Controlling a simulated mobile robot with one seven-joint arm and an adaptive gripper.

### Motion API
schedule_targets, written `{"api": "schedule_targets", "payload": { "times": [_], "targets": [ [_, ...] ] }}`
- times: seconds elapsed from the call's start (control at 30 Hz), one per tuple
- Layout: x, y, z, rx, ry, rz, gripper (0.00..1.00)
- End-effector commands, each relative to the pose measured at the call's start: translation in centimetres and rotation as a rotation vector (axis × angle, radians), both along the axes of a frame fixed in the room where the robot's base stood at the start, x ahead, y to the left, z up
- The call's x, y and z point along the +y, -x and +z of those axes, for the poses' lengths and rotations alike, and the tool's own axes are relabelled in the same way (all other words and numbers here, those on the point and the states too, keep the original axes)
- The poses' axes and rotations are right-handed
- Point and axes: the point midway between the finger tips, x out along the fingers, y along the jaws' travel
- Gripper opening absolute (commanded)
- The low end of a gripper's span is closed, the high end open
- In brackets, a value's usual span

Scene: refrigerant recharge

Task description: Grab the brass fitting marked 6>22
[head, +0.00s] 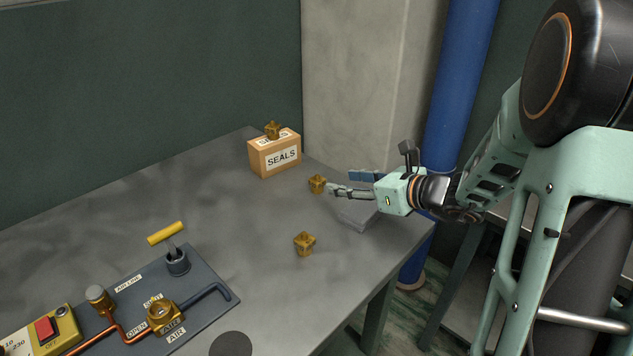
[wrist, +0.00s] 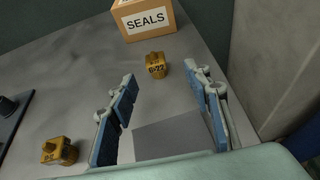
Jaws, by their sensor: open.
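The brass fitting marked 6>22 (wrist: 155,67) stands on the table in front of the SEALS box in the wrist view. In the head view it appears to be the fitting (head: 317,184) just left of my fingertips. My gripper (head: 341,182) is open and empty, pointing left. In the wrist view its blue-padded fingers (wrist: 165,80) stand wide apart, with the fitting beyond the tips and between their lines, apart from both. A second brass fitting (head: 304,243) stands nearer the front; in the wrist view it (wrist: 58,151) is at lower left, its mark unclear.
A third brass fitting (head: 272,130) sits on the cardboard SEALS box (head: 262,160). A grey block (head: 358,218) lies under my gripper. A panel with pipes and a yellow-handled valve (head: 215,290) is at left. A blue pipe (head: 458,90) stands behind.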

Motion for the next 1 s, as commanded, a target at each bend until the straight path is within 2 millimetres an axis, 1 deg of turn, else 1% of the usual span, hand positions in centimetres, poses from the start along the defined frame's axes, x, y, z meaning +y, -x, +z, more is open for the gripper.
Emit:
{"api": "schedule_targets", "payload": {
  "times": [0.03, 0.1, 0.2, 0.47, 0.63, 0.7, 0.8, 1.0],
  "targets": [
    [0.8, -0.6, -0.5, 0.0, 0.0, 0.004, 0.45],
    [1.5, -1.3, -1.0, 0.001, -0.001, 0.005, 0.45],
    [2.3, -2.3, -1.4, 0.0, 0.001, 0.004, 0.45],
    [3.5, -3.2, -1.9, 0.0, 0.001, 0.004, 0.45],
    [5.6, -4.4, -2.9, 0.001, 0.002, 0.006, 0.45],
    [6.2, -5.2, -3.2, 0.0, 0.002, 0.005, 0.45],
    [6.6, -5.8, -3.5, 0.0, 0.003, 0.003, 0.45],
    [6.7, -5.8, -3.4, -0.001, 0.002, 0.002, 0.45]
  ]
}}
